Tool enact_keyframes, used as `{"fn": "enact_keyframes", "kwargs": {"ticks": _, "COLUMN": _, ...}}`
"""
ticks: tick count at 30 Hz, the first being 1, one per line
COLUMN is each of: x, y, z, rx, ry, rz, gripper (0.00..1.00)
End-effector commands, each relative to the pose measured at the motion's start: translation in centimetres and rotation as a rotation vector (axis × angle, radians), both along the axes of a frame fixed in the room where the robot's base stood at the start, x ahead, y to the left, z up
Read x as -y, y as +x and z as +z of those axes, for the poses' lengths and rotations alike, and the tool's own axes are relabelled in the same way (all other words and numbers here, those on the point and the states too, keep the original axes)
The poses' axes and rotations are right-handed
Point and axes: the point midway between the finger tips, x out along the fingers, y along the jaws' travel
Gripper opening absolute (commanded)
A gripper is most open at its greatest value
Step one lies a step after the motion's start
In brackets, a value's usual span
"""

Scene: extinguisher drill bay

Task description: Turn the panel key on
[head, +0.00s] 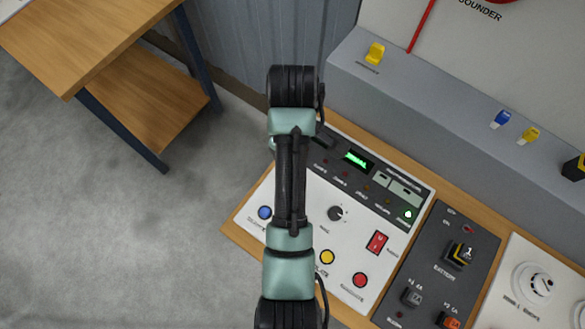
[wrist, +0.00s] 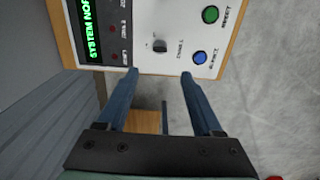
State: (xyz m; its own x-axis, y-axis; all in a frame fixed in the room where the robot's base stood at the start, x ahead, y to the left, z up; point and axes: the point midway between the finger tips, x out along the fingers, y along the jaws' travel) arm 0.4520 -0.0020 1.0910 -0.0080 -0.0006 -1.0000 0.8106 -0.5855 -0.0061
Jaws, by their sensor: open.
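The control panel (head: 340,240) is a white and dark-grey board on a wooden bench; it also shows in the wrist view (wrist: 180,62). In the wrist view a small grey key switch (wrist: 159,46) sits on the white part, with a label beside it too small to read surely. Its turn position is hard to tell. My arm hides it in the head view. My gripper (wrist: 159,74) is open and empty in the wrist view, its two blue fingers pointing toward the panel edge. The key shows between and beyond the fingertips, with no contact visible. The head view does not show my gripper.
Near the key are a green button (wrist: 210,14), a blue button (wrist: 199,57) and a lit green display (wrist: 92,32). The panel also has a black knob (head: 336,213) and a red rocker (head: 376,242). A wooden table (head: 90,35) stands left; floor between is clear.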

Motion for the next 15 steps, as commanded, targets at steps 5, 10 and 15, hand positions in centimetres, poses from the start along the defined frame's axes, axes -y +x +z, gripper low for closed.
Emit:
{"fn": "enact_keyframes", "kwargs": {"ticks": 5, "x": 0.0, "y": 0.0, "z": -3.1, "rx": 0.001, "ry": -0.001, "rz": -0.001, "gripper": 0.68}}
{"fn": "enact_keyframes", "kwargs": {"ticks": 10, "x": 0.0, "y": -0.1, "z": -6.0, "rx": -0.002, "ry": 0.000, "rz": -0.001, "gripper": 0.68}}
{"fn": "enact_keyframes", "kwargs": {"ticks": 15, "x": 0.0, "y": 0.0, "z": -9.4, "rx": 0.001, "ry": 0.001, "rz": -0.002, "gripper": 0.68}}
